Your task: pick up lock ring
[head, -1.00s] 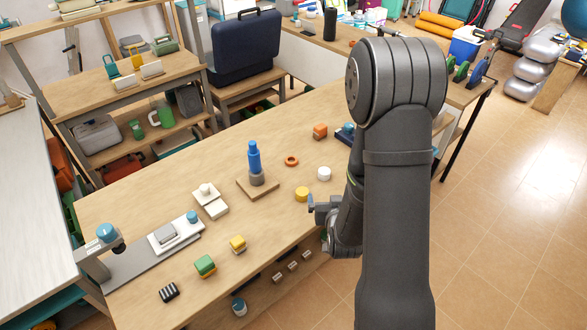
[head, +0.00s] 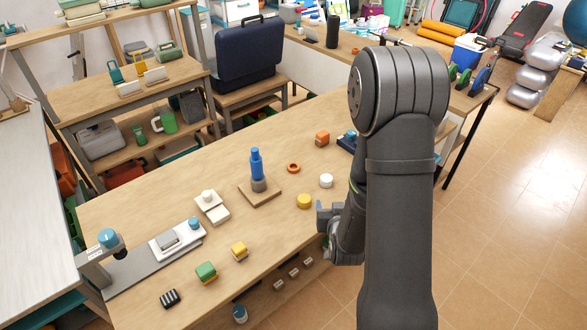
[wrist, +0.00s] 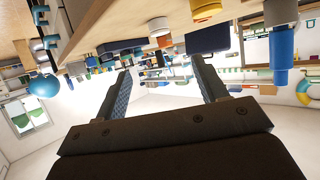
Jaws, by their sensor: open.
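The lock ring seems to be the small orange-red ring (head: 293,168) lying flat on the wooden workbench (head: 150,207), right of a blue stepped post (head: 257,163) on a wooden base. My gripper (head: 325,217) is at the bench's right edge, nearer the camera than the ring and apart from it. In the wrist view my gripper (wrist: 160,72) is open with nothing between its fingers. That view is tilted upside down, with bench things along the top; I cannot clearly make out the ring there.
A yellow disc (head: 304,201) and a white disc (head: 326,181) sit between my gripper and the ring. An orange block (head: 322,138) lies beyond. White blocks (head: 212,208) stand left of the post. Bare bench surrounds the ring.

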